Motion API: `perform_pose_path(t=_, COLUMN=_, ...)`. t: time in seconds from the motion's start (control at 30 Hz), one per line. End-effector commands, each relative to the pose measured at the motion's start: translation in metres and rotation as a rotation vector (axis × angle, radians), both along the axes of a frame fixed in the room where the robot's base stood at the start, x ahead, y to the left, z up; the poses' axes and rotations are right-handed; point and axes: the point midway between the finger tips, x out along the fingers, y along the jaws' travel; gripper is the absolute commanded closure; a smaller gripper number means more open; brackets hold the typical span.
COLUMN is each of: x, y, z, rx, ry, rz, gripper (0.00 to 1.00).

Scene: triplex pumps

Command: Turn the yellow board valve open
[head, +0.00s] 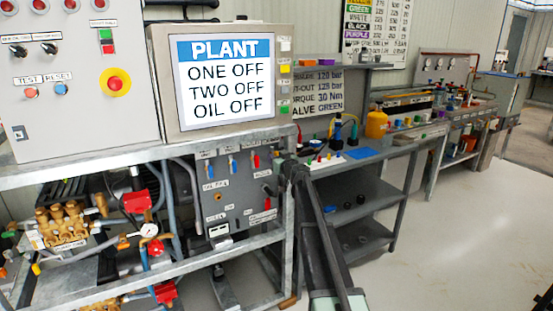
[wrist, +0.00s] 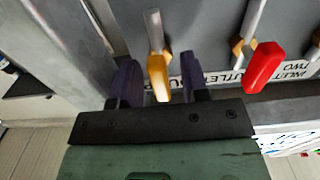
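In the wrist view a yellow valve handle (wrist: 158,75) hangs from a metal stem on the grey board. My gripper (wrist: 160,85) is open, with one dark finger on each side of the yellow handle. Gaps show between the handle and both fingers, so it does not appear gripped. In the head view my gripper (head: 290,165) is at the right edge of the grey valve board (head: 237,200). I cannot make out the yellow handle there; my arm may hide it.
A red handle (wrist: 264,68) is close to the right of my gripper in the wrist view. Blue handles (head: 232,165) and red handles (head: 256,160) are on the board in the head view. A metal frame post (head: 289,240) stands beside the board. The floor to the right is clear.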

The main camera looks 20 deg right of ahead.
Motion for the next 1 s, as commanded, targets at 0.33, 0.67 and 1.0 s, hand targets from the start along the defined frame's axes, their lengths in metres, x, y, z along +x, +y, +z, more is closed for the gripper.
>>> perform_pose_path(t=0.33, x=-0.017, y=-0.001, z=0.0, rx=0.001, ry=0.0, rz=-0.001, gripper=0.58)
perform_pose_path(t=0.67, x=-0.096, y=-0.005, z=0.0, rx=0.001, ry=0.0, rz=-0.001, gripper=0.58)
perform_pose_path(t=1.0, x=-0.108, y=-0.008, z=0.0, rx=0.0, ry=0.0, rz=0.0, gripper=0.58)
